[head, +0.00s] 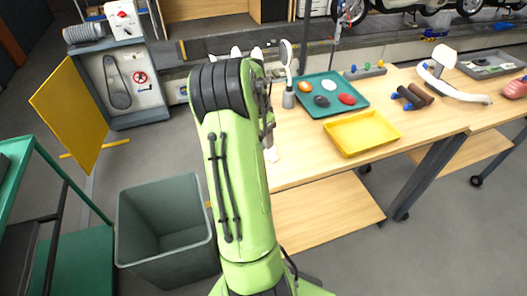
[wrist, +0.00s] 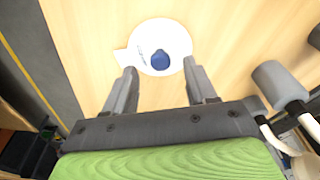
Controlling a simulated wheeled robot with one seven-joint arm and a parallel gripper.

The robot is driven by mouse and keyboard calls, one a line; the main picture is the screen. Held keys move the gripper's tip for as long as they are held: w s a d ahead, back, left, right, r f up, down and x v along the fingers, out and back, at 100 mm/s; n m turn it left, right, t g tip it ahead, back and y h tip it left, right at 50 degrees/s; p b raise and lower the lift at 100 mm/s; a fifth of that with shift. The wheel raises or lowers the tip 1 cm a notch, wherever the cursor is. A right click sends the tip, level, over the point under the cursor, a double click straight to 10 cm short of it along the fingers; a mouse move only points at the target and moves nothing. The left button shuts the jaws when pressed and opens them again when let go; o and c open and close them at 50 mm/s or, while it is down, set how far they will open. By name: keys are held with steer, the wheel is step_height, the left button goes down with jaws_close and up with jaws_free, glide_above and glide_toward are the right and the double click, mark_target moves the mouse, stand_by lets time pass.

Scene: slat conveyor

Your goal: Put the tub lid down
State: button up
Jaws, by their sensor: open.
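The tub lid (wrist: 146,55) is a white round disc with a small tab on its left and a dark blue knob on top. In the wrist view it lies flat on the pale wooden table top. My gripper (wrist: 161,73) is open, with its two fingers apart and the lid beyond and between their tips. Nothing is gripped, and I cannot tell whether a fingertip touches the rim. In the head view my green arm hides most of the gripper. A small white patch beside it at the table's left edge may be the lid.
A teal tray (head: 318,82) with several coloured pieces and an empty yellow tray (head: 362,141) stand on the table. Grey cylinders (wrist: 279,84) are close right of my gripper in the wrist view. A grey bin (head: 128,225) stands on the floor at left.

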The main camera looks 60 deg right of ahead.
steer(key=f, duration=0.2)
steer(key=shift+d+f, duration=0.25)
steer(key=shift+f, duration=0.15)
steer(key=shift+r, duration=0.1)
jaws_close()
